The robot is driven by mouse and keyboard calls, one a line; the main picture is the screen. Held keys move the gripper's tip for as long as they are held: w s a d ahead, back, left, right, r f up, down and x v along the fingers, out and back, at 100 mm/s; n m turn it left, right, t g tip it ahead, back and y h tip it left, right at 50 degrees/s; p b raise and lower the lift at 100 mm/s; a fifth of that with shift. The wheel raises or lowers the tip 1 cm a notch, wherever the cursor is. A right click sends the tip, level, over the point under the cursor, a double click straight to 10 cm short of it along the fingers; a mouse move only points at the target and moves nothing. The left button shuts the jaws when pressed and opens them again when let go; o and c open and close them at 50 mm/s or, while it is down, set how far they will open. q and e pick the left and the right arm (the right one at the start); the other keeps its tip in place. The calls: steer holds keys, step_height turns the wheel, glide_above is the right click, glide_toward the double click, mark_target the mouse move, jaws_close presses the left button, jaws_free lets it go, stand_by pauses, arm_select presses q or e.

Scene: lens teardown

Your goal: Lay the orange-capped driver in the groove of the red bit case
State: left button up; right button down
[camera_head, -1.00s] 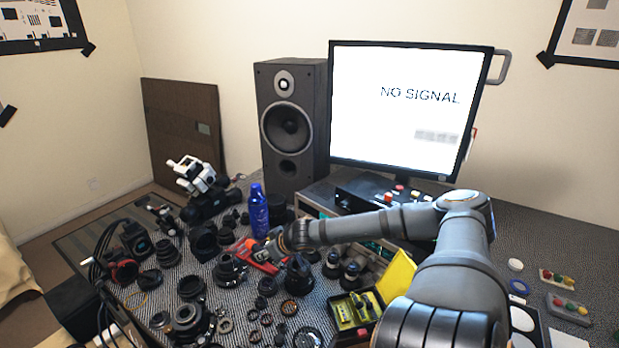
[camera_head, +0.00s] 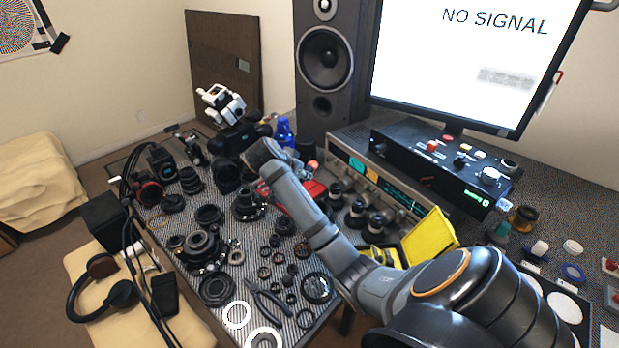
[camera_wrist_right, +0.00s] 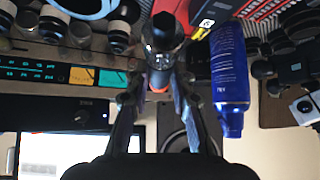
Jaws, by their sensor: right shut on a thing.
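My right gripper (camera_wrist_right: 160,85) is shut on the orange-capped driver (camera_wrist_right: 161,35). The driver's dark round body stands out between the fingers in the right wrist view, with a bit of orange just behind it. In the head view an orange-red end (camera_head: 313,164) shows beside my wrist, and my arm hides most of the gripper and driver. The red bit case (camera_head: 313,189) lies on the bench just below that, partly behind my forearm. Its red, ribbed part (camera_wrist_right: 264,9) shows at the top of the right wrist view. Its groove cannot be made out. My left gripper is not in view.
A blue bottle (camera_wrist_right: 229,75) stands close beside the gripper. Several lens barrels (camera_head: 356,213) and the lit instrument (camera_head: 392,178) are right of the case. Lens parts and pliers (camera_head: 268,298) crowd the front of the bench.

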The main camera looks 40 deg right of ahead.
steer(key=s+a+r+m+g, duration=0.2)
steer(key=a+r+m, duration=0.1)
steer(key=a, duration=0.5)
steer(key=shift+h, duration=0.3)
steer(key=w+d+f+b, duration=0.1)
steer(key=d+b, duration=0.1)
steer(key=d+f+b, duration=0.2)
steer(key=w+d+f+b, duration=0.1)
steer(key=d, duration=0.2)
steer(key=shift+w+f+b, duration=0.15)
steer(key=shift+w+b, duration=0.15)
steer(key=shift+b, duration=0.1)
steer(key=shift+w+d+f+p, duration=0.1)
steer(key=shift+w+d+p, duration=0.15)
steer(key=shift+d, duration=0.35)
steer(key=shift+w+d+f+p, duration=0.15)
steer(key=shift+d+p, duration=0.15)
steer(key=shift+d, duration=0.25)
steer(key=x, duration=0.5)
steer(key=shift+w+a+f, duration=0.25)
steer(key=shift+w+a, duration=0.05)
steer(key=shift+w, duration=0.1)
steer(key=shift+w+d+f, duration=0.15)
steer(key=shift+d+f, duration=0.15)
steer(key=shift+f, duration=0.15)
steer(key=shift+w+d+f, duration=0.1)
steer(key=shift+d+f, duration=0.05)
steer(key=shift+f, duration=0.75)
steer(key=shift+d+f, duration=0.1)
steer(key=shift+f, duration=0.8)
